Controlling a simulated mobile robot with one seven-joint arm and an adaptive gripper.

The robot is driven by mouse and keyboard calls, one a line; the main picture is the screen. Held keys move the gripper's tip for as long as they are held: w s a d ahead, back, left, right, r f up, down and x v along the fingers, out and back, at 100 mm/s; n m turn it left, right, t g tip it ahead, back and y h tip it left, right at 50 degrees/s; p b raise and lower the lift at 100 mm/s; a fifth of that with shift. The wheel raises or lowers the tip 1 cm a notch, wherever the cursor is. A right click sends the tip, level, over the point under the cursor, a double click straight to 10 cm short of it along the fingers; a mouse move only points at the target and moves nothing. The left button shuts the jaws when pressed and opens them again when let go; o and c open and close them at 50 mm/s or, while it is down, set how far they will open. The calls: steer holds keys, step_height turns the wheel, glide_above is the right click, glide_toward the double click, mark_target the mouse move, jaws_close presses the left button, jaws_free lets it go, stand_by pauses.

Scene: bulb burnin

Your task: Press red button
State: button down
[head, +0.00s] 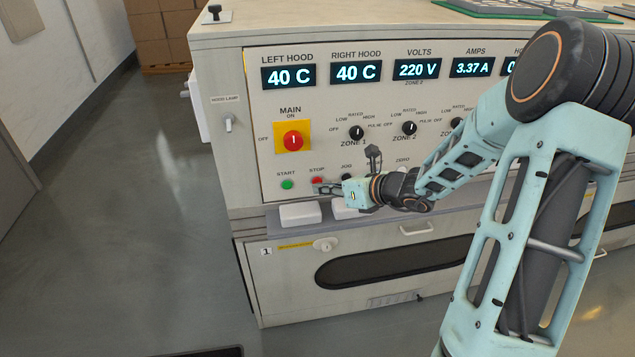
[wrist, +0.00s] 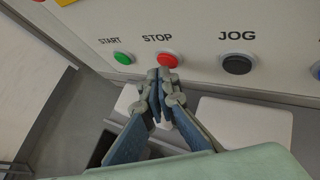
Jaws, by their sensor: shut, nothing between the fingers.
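The red STOP button (wrist: 167,60) sits on the panel between the green START button (wrist: 123,58) and the black JOG button (wrist: 237,64). In the head view the red button (head: 317,181) shows only partly above my gripper (head: 322,189). My gripper (wrist: 164,75) is shut and empty. In the wrist view its fingertips are just below the red button and overlap its lower edge. I cannot tell whether they touch it. The green button (head: 287,184) is clear to the left.
A red MAIN switch (head: 293,140) on a yellow plate is above the buttons. Black knobs (head: 356,132) line the panel to its right. A ledge below the buttons holds white blocks (head: 300,213). Open floor lies to the left.

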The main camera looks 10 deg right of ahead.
steer(key=shift+w, duration=0.4)
steer(key=shift+s, duration=0.1)
stand_by(0.5)
steer(key=shift+s, duration=0.75)
steer(key=shift+s, duration=0.1)
steer(key=s, duration=0.4)
steer(key=shift+s+b, duration=0.3)
steer(key=shift+s, duration=0.1)
stand_by(0.4)
